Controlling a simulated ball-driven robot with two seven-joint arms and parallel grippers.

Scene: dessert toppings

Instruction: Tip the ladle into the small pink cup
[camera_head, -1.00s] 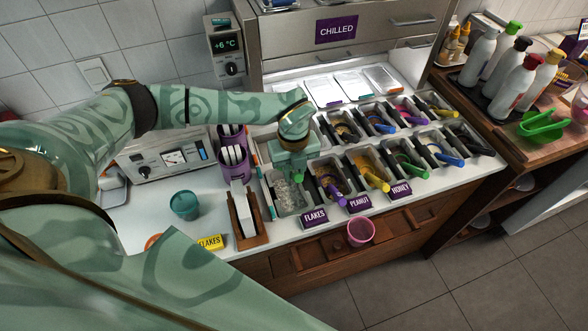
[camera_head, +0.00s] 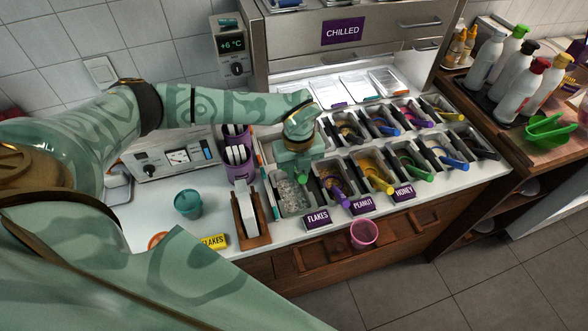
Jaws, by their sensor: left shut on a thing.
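The small pink cup (camera_head: 364,236) stands upright at the counter's front, below the peanut label; I see nothing in it. My left gripper (camera_head: 298,172) points down over the front-left steel tray (camera_head: 293,205), which holds pale flakes. It is shut, and a small green tip, seemingly a ladle handle (camera_head: 300,177), shows at its lower edge. The ladle's bowl and most of its handle are hidden by the gripper and tray. My right gripper is out of view.
Several topping trays with coloured ladle handles, such as the yellow one (camera_head: 381,185), fill the space right of the gripper. A wooden holder (camera_head: 252,236) with white cards and a teal cup (camera_head: 188,204) stand left. The chilled cabinet (camera_head: 350,40) is behind.

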